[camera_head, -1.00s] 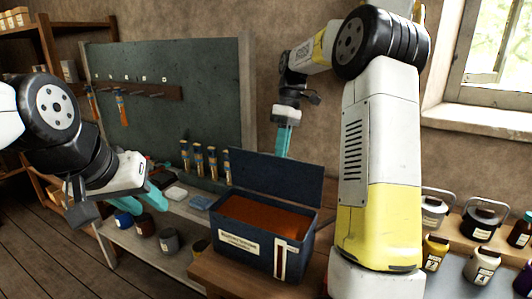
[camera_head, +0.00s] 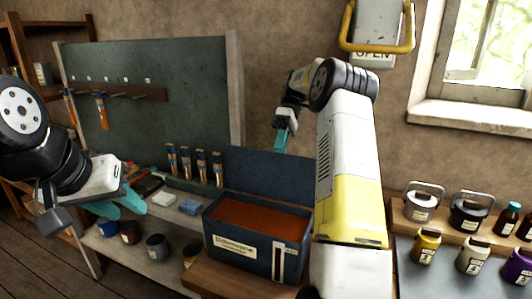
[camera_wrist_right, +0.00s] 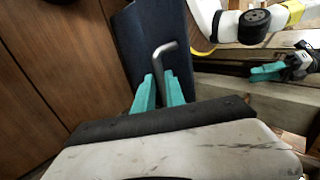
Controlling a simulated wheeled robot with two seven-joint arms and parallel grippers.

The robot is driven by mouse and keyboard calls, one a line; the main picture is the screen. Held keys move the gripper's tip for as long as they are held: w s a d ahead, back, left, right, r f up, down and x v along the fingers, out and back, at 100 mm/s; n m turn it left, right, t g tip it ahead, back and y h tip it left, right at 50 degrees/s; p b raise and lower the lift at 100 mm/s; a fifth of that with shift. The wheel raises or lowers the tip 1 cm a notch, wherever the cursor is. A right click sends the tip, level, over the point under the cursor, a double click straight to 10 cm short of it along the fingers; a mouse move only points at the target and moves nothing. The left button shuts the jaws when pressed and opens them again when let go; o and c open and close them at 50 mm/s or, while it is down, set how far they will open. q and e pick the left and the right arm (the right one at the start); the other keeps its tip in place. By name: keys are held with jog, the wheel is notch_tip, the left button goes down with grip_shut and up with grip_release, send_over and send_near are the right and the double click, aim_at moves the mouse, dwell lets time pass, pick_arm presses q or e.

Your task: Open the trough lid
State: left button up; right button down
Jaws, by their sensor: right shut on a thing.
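The trough (camera_head: 240,248) is a dark blue box with paper labels and orange-brown contents. Its blue lid (camera_head: 262,170) stands up at the back edge, so the trough is open. My right gripper (camera_head: 281,142) is just behind the lid's top edge, partly hidden by it. In the right wrist view, its teal fingers (camera_wrist_right: 160,92) are shut on a bent metal handle (camera_wrist_right: 166,52) against the dark blue lid (camera_wrist_right: 148,30). My left gripper (camera_head: 122,204) is at the left, empty, its teal fingers apart, away from the trough.
The trough stands on a wooden bench (camera_head: 205,276). Brushes (camera_head: 201,167), a sponge (camera_head: 189,207) and several jars (camera_head: 158,246) are to its left. Labelled paint pots (camera_head: 427,246) stand at the right.

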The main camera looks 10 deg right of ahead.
jog(key=shift+w+d+f, duration=0.3)
jog(key=shift+w+d, duration=0.1)
jog(key=shift+d, duration=0.1)
jog(key=c, duration=1.7)
grip_release()
jog(key=shift+o, duration=1.1)
jog(key=shift+w+d+f, duration=0.1)
jog(key=shift+w, duration=0.05)
jog(key=shift+a, duration=0.25)
